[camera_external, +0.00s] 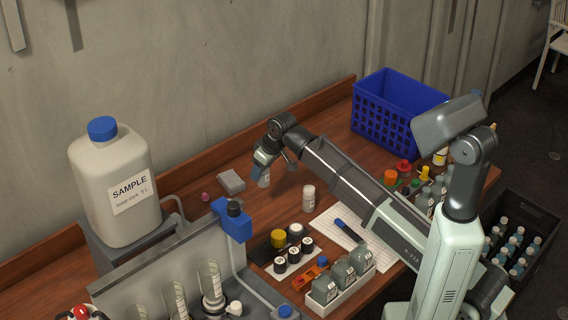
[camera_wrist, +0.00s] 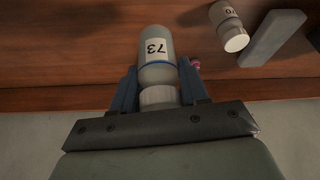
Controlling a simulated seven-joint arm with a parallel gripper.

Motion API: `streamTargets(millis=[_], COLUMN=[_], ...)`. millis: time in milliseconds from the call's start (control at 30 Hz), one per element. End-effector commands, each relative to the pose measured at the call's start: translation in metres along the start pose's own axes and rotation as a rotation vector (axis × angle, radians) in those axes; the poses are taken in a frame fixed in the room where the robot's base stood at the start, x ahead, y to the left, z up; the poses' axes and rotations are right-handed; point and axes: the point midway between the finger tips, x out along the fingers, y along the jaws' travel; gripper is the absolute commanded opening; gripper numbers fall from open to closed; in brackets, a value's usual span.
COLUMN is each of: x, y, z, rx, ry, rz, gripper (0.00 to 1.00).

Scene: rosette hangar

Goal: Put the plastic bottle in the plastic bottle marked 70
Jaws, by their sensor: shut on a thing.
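My gripper (camera_external: 262,165) is shut on a small plastic bottle (camera_external: 264,179) and holds it above the table near the back.
A grey block (camera_external: 231,182) lies left of my gripper. A blue basket (camera_external: 399,104) stands at the back right. Several capped jars, a notepad (camera_external: 333,237) and a bottle rack (camera_external: 341,290) fill the front. A large SAMPLE tank (camera_external: 113,184) stands at left.

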Motion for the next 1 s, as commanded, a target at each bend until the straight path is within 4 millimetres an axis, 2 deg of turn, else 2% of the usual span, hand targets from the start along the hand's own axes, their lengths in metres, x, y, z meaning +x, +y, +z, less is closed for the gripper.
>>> streamTargets(millis=[300, 433, 500, 733, 867, 1000], x=[-0.044, -0.062, -0.067, -0.061, -0.047, -0.025], y=[-0.087, -0.112, -0.114, -0.116, -0.116, -0.116], z=[-0.057, -0.080, -0.087, -0.075, -0.068, -0.059], rx=[-0.111, -0.162, -0.204, -0.281, -0.284, -0.284], ry=[0.003, 0.003, 0.002, 0.000, -0.001, -0.001], rz=[-0.046, -0.069, -0.086, -0.118, -0.120, -0.119], gripper=[0.14, 0.14, 0.14, 0.14, 0.14, 0.14])
